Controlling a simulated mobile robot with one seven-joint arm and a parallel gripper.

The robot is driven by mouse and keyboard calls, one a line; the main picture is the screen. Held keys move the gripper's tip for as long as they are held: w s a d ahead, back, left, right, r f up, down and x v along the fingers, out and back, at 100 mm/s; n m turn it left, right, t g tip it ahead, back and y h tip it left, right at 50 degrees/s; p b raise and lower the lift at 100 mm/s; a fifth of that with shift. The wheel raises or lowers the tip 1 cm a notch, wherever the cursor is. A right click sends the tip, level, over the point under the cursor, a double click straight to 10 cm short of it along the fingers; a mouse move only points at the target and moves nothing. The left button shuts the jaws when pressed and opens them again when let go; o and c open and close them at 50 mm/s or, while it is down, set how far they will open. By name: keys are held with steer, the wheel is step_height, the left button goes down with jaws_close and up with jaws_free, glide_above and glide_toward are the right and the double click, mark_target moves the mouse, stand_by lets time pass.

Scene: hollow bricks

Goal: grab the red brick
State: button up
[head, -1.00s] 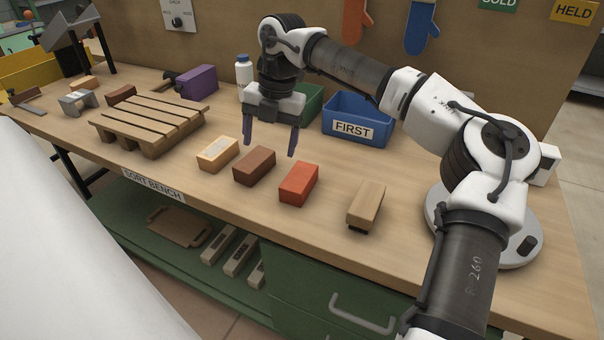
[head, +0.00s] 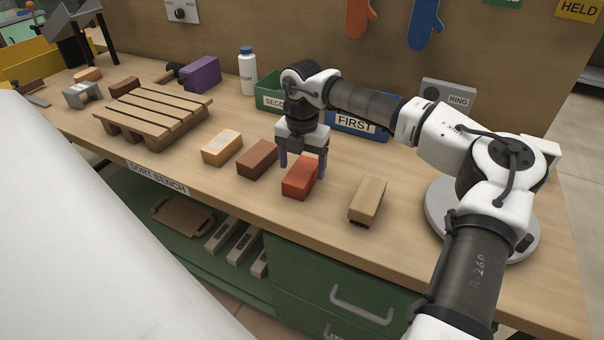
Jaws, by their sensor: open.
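The red brick (head: 300,179) lies on the bench in the head view, in a loose row between a brown brick (head: 257,159) on its left and a tan brick (head: 368,200) on its right. My gripper (head: 303,170) is open and points down over the red brick. One finger shows at the brick's left far side and the other at its right side. Whether the fingers touch the brick cannot be told. The gripper hides part of the brick's far end.
A pale-topped brick (head: 222,148) lies left of the brown brick, near a wooden pallet (head: 150,113). Behind my gripper stand a green bin (head: 268,92) and a blue bin (head: 352,124) marked FIRST. A white bottle (head: 248,72) stands at the back.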

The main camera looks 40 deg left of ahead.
steer(key=shift+f, duration=1.4)
steer(key=c, duration=1.4)
steer(key=shift+r, duration=0.15)
